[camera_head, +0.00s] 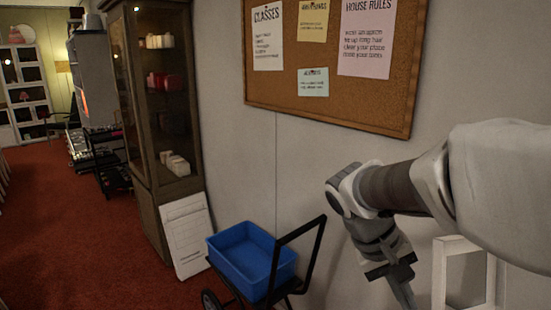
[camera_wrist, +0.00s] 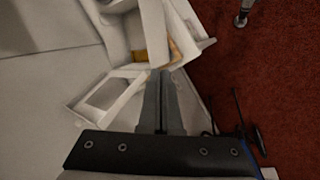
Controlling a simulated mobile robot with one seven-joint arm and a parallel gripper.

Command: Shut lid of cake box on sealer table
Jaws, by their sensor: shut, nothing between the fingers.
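My gripper (camera_head: 404,294) points down at the lower right of the head view, with its tips at or past the bottom edge. In the wrist view its fingers (camera_wrist: 161,78) are together and empty. Near the tips there is a white frame with a window-like opening (camera_wrist: 73,103), which looks like a cake box lid. A similar white frame (camera_head: 439,272) stands upright behind my gripper in the head view. Beyond the fingers are white box-like walls (camera_wrist: 150,20) with yellow-brown patches. I cannot tell whether the fingertips touch the frame. The sealer table is not clearly recognisable.
A blue tub (camera_head: 228,262) sits on a black cart (camera_head: 312,245) left of my gripper. A white board (camera_head: 187,237) leans on a glass-door cabinet (camera_head: 150,215). A corkboard (camera_head: 330,85) hangs on the wall behind. Red carpet (camera_head: 70,220) is open at the left.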

